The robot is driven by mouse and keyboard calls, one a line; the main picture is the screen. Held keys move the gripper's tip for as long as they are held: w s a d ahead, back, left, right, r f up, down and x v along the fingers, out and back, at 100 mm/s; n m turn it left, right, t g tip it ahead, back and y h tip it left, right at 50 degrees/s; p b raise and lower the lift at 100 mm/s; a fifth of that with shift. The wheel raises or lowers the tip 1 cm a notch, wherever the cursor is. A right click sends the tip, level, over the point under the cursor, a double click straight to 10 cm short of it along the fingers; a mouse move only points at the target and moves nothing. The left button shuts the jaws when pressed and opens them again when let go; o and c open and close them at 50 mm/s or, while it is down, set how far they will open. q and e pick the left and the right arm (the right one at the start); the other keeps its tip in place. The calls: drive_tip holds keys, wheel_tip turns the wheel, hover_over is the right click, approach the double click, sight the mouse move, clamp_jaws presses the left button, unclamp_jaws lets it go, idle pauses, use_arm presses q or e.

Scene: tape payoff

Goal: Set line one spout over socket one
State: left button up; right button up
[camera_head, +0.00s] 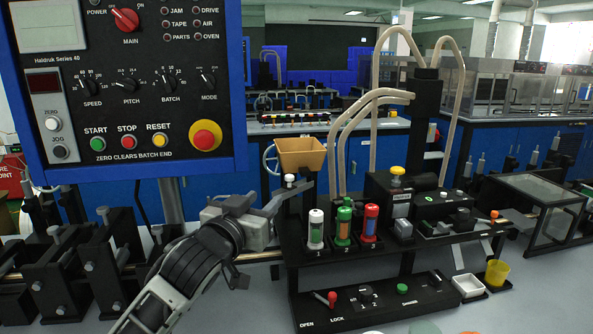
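My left gripper (290,197) reaches in from the left, its fingers pointing up and right beside a white-topped knob (290,179) below a tan hopper (300,154). The fingers overlap in this view, so their gap and any contact with the knob are unclear. A white-capped cylinder (316,229) stands above the number 1 on the black station (345,262). A green one (343,222) stands above 2 and a red one (370,223) above 3. Pale hoses (352,115) curve from a black column (424,120); I cannot tell which ends in the line one spout. My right gripper is not in view.
A control panel (130,84) hangs at the upper left. A red lever (332,297) sits near OPEN and LOCK on the lower black base. A white tray (468,286) and a yellow cup (497,271) stand to the right. Black fixtures (62,262) crowd the left.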

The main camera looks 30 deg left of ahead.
sight(288, 178)
use_arm(q)
drive_tip(key=w, duration=0.4)
drive_tip(key=w+p, duration=0.1)
drive_tip(key=w, duration=0.4)
drive_tip(key=w+a+p, duration=0.1)
drive_tip(key=w, duration=0.4)
drive_tip(key=shift+c, duration=0.3)
clamp_jaws()
